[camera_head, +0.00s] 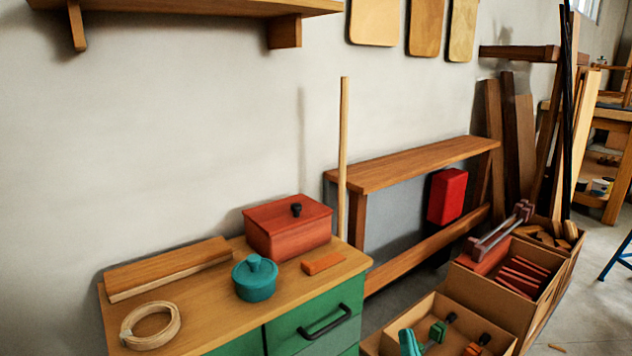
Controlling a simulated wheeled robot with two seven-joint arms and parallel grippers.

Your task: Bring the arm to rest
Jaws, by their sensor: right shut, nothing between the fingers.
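Neither of my grippers nor either arm can be made out in the head view. No arm crosses the scene from the left, the right or the bottom edge. What the grippers are near, and how they stand, is hidden from this view.
A green cabinet (310,321) bears a red box (287,232), a teal pot (255,280), a wooden plank (168,268) and a coil (150,326). A wooden bench (425,163) and crates (500,298) stand right of it. Floor (590,312) shows at far right.

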